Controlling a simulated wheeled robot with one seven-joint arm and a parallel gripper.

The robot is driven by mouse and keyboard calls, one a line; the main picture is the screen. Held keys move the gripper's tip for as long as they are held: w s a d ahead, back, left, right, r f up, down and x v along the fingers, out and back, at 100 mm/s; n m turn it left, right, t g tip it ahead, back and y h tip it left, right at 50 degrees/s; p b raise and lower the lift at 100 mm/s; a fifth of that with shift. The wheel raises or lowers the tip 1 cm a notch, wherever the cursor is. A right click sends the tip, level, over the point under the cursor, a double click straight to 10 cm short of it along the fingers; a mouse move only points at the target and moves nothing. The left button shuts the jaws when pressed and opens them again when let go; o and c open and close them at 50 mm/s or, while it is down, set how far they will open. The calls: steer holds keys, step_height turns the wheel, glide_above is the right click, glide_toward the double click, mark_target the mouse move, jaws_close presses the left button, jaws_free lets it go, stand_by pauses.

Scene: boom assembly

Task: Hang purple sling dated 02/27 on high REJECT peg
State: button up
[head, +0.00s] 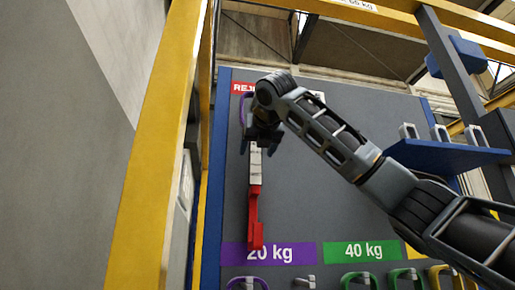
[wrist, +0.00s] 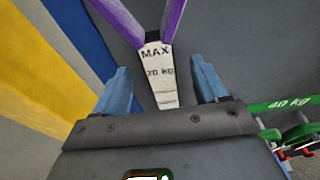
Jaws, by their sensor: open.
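The purple sling (head: 243,108) hangs high on the board, beside the red REJECT sign (head: 240,88). In the wrist view its two purple straps (wrist: 174,18) meet at a white label (wrist: 160,75) reading MAX 20 kg. In the head view the white label (head: 255,165) hangs below my gripper, with a long red piece (head: 254,215) under it. My gripper (head: 263,137) is open, its blue fingers (wrist: 163,88) on either side of the label. The REJECT peg and the sling's top are hidden behind my gripper and arm. No date is readable.
Purple 20 kg (head: 270,253) and green 40 kg (head: 362,251) signs sit lower on the grey board, with slings on pegs beneath. A blue shelf (head: 440,155) juts out at right. A yellow post (head: 165,130) stands at left.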

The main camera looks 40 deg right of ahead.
steer(key=shift+f, duration=0.1)
steer(key=b+v, duration=0.2)
steer(key=v, duration=0.5)
steer(key=shift+s+a+r, duration=0.2)
steer(key=shift+s+a, duration=0.05)
steer(key=shift+s, duration=0.05)
